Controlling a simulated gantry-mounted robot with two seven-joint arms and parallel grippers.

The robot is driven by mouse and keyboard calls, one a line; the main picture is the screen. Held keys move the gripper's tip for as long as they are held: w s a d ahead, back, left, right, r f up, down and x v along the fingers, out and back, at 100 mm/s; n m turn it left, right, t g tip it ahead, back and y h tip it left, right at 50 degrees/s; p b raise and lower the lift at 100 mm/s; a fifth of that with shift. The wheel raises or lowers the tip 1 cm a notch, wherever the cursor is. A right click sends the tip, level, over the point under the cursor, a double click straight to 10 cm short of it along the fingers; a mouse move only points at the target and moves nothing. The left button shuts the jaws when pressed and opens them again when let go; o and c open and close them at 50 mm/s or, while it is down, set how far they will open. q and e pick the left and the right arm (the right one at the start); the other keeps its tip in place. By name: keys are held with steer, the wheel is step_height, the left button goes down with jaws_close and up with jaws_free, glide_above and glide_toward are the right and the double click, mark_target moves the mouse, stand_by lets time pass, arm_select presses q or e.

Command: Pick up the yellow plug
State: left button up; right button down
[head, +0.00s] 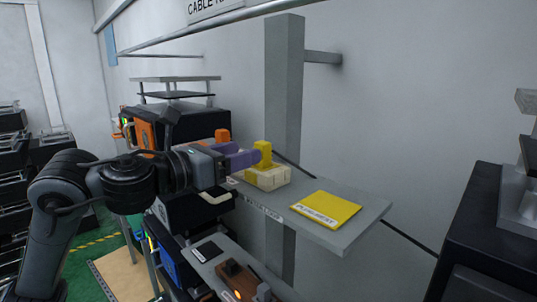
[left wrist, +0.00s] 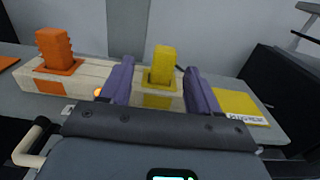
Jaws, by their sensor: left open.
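The yellow plug (head: 263,153) stands upright in a cream-coloured block (head: 268,179) on the grey shelf. In the left wrist view the yellow plug (left wrist: 163,65) shows between and beyond the two purple fingers. My left gripper (head: 247,156) is open, its fingers reaching from the left toward the plug. In the left wrist view the left gripper (left wrist: 158,82) has a clear gap between its fingers, and nothing is clamped. Whether a finger touches the plug cannot be told. My right gripper is not in view.
An orange plug (left wrist: 56,51) stands in the block to the left; it also shows in the head view (head: 222,135). A yellow labelled pad (head: 325,209) lies on the grey shelf (head: 350,225), right of the block. A grey post (head: 284,90) rises behind the shelf.

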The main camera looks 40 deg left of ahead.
mark_target(269, 146)
arm_select(q)
steer(key=w, duration=0.2)
steer(key=shift+w+d+p, duration=0.25)
steer(key=shift+w+p, duration=0.05)
steer(key=shift+p, duration=0.05)
steer(key=w+p, duration=0.1)
steer(key=w, duration=0.1)
steer(key=w+d+p, duration=0.1)
steer(key=w, duration=0.1)
steer(key=shift+w+d+p, duration=0.1)
steer(key=shift+w+p, duration=0.2)
steer(key=shift+w, duration=0.05)
steer(key=shift+w+f, duration=0.15)
steer(key=shift+w, duration=0.15)
steer(key=c, duration=0.9)
steer(key=shift+c, duration=0.7)
